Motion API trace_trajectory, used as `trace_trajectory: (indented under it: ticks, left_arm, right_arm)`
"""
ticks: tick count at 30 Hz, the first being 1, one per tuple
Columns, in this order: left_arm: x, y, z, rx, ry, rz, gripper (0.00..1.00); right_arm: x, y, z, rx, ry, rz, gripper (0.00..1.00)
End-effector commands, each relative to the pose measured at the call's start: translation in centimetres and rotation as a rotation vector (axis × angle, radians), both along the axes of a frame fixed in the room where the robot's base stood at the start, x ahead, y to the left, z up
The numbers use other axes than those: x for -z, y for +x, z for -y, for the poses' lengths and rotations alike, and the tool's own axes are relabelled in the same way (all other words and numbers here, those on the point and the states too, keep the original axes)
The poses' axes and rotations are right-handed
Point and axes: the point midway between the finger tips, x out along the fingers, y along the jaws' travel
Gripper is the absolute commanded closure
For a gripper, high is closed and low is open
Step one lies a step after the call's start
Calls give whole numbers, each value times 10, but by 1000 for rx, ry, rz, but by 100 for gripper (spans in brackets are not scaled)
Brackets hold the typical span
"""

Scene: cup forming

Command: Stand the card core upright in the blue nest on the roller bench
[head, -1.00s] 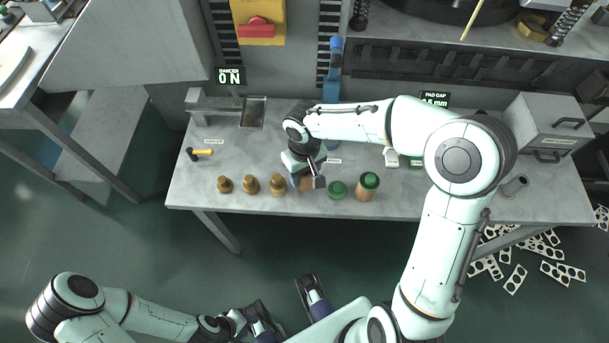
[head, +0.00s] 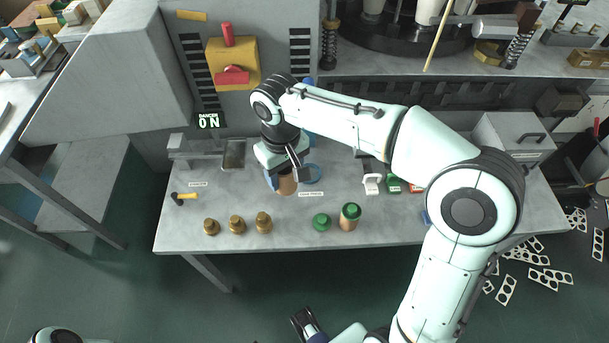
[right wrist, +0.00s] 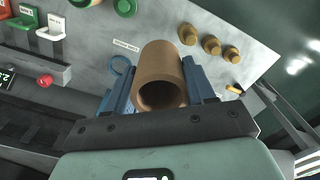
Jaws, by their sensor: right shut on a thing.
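The card core (head: 287,186) is a brown tube, held in my right gripper (head: 281,172) over the bench's left half. The right wrist view shows the core (right wrist: 160,68) between the blue fingers, its open end facing the camera. I cannot tell whether its lower end touches the bench. The blue nest (head: 313,173) shows as a blue ring on the bench, just right of the core and apart from it. It also shows left of the core in the right wrist view (right wrist: 121,65).
The grey bench (head: 180,228) carries several brass pieces (head: 236,224) at front left. A green-topped brown cylinder (head: 349,217) and a green disc (head: 321,222) stand front centre. A white bracket (head: 371,183) stands right of the nest.

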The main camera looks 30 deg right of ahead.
Motion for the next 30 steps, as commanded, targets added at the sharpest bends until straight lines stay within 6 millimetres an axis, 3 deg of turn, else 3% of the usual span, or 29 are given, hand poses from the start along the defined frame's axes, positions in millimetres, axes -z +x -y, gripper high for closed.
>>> trace_trajectory:
  ticks: [10,14,24,30]
  left_arm:
    - [0,0,0,0,0,0,57]
    - [-7,2,0,0,0,2,57]
    - [-54,19,0,1,0,24,57]
    - [-63,24,0,0,0,28,57]
  right_arm:
    - [0,0,0,0,0,0,76]
    - [-2,12,11,4,9,-2,76]
    - [-7,87,106,9,18,0,76]
    - [2,102,138,0,1,-1,76]
